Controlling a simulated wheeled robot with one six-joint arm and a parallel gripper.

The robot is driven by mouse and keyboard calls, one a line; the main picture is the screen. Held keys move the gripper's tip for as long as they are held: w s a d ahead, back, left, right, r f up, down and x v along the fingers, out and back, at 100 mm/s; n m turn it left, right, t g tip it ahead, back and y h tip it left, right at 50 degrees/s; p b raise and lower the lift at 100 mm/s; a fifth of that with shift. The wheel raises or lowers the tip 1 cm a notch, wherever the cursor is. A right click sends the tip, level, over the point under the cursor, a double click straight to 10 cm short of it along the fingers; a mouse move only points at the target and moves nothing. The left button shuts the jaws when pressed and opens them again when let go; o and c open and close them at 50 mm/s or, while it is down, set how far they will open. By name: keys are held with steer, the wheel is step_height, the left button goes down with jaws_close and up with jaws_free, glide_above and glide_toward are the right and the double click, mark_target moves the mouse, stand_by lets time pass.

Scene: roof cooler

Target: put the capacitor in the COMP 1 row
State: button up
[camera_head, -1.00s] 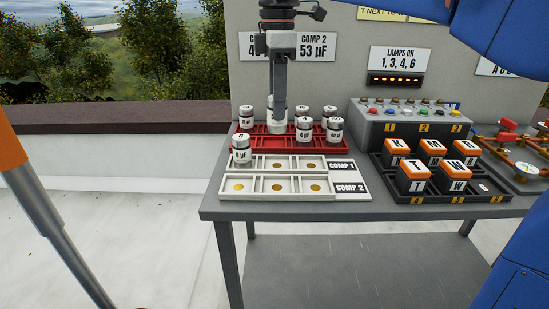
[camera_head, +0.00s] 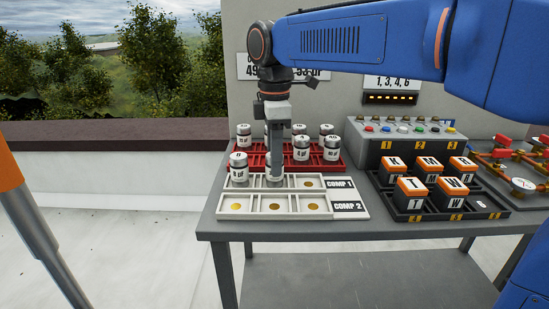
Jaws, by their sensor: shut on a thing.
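My gripper (camera_head: 274,170) points straight down over the middle compartment of the COMP 1 row in the white tray (camera_head: 346,206). It is shut on a small capacitor (camera_head: 274,179), mostly hidden by the fingers; its markings cannot be read. I cannot tell whether it touches the compartment floor. Another silver capacitor (camera_head: 238,167) stands upright in the left COMP 1 compartment. The right COMP 1 compartment is empty, with a gold disc (camera_head: 309,183) showing. The COMP 2 row, in front, is empty with gold discs (camera_head: 274,207).
A red tray (camera_head: 343,161) behind holds several upright capacitors (camera_head: 332,148), close to my gripper. A black tray (camera_head: 484,213) of orange-topped blocks and a grey button box (camera_head: 408,151) stand to the right. Red-handled valves (camera_head: 505,167) are at the far right.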

steer(key=shift+f, duration=0.1)
steer(key=o, duration=1.1)
step_height(320, 180, up, 12)
